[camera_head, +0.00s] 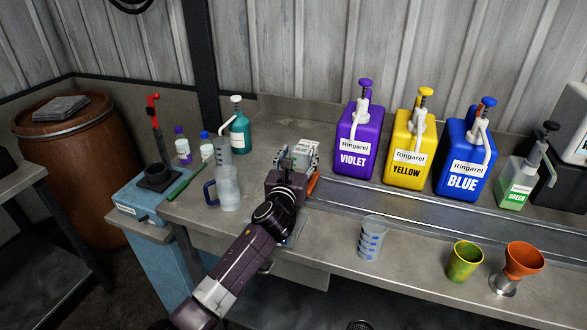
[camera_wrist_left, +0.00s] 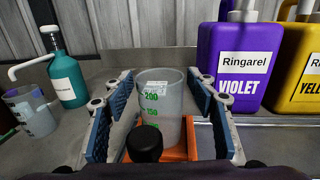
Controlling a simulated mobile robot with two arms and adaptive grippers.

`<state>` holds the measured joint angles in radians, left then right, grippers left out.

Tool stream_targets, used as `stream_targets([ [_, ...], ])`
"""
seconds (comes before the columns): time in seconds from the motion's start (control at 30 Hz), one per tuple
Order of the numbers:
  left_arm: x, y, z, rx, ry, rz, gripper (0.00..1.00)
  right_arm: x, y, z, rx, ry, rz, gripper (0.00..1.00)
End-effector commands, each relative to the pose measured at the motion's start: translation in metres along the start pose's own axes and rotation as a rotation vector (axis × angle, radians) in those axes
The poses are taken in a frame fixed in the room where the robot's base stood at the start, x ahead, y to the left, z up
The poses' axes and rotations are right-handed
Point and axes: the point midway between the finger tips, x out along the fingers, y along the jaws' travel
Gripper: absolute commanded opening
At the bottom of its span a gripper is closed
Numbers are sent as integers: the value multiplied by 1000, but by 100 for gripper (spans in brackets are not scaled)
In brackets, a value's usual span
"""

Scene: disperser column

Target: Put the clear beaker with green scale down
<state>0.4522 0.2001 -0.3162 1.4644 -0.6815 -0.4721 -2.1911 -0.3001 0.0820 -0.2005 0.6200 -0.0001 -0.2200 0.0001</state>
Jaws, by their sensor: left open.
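The clear beaker with green scale (camera_wrist_left: 168,112) stands upright between the two blue-padded fingers of my left gripper (camera_wrist_left: 158,115) in the left wrist view. Its green marks face the camera. The fingers are open, one on each side, and gaps show between them and the beaker. An orange surface (camera_wrist_left: 180,153) shows under and around the beaker's base. In the head view my left gripper (camera_head: 299,160) is over the counter, left of the violet dispenser, and mostly hides the beaker. A dark round piece covers part of the beaker's lower front in the wrist view. My right gripper is not in view.
Violet (camera_head: 358,145), yellow (camera_head: 408,150), blue (camera_head: 464,160) and green (camera_head: 518,180) dispensers line the back right. A blue-marked beaker (camera_head: 371,240), a yellow-green cup (camera_head: 464,263) and an orange cup (camera_head: 523,260) stand in front. A jug (camera_head: 229,188) and teal bottle (camera_head: 239,130) stand left.

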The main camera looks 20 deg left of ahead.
Motion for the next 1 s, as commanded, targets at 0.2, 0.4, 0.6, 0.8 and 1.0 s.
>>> stream_targets([
  [0.2,-38,0,-1,2,1,-2,53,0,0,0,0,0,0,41],
  [0.4,-75,0,-1,1,0,-3,53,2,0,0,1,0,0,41],
  [0.6,-100,0,-1,1,0,-2,53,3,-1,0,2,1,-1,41],
  [0.8,-110,-1,0,0,0,-2,53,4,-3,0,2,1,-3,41],
  [1.0,-110,0,0,0,0,-1,53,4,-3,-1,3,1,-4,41],
])
